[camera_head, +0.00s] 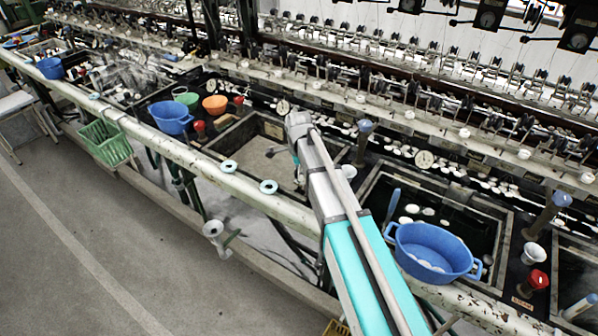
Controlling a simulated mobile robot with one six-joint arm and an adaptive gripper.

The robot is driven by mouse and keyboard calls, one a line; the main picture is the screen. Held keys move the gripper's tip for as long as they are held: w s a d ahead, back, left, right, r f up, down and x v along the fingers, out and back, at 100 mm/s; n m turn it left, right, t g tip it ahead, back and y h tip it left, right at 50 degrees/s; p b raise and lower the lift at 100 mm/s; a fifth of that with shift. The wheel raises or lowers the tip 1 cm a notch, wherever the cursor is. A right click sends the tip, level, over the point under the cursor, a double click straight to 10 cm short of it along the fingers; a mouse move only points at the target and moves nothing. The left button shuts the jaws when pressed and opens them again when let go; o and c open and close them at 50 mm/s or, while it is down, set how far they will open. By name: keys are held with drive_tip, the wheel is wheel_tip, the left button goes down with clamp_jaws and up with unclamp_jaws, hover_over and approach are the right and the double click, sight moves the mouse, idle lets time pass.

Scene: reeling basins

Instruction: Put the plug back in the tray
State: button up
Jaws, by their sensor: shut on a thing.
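My arm reaches up from the bottom of the head view, and its wrist is over a rectangular basin (240,153) with a pale tan floor. My gripper (271,152) shows as a small dark shape left of the wrist, over this basin. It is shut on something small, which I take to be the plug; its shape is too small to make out. The gripper is apart from the basin's rim as far as I can tell. I cannot tell which thing here is the tray.
A blue two-handled basin (433,252) stands right of my arm, by a dark water basin (465,215) with white cocoons. Another blue basin (170,117), a green bowl (187,99) and an orange bowl (214,104) stand left. A long pale rail (190,157) runs along the front.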

drive_tip(key=shift+f, duration=0.2)
drive_tip(key=o, duration=1)
drive_tip(key=shift+o, duration=0.2)
drive_tip(key=shift+r, duration=0.15)
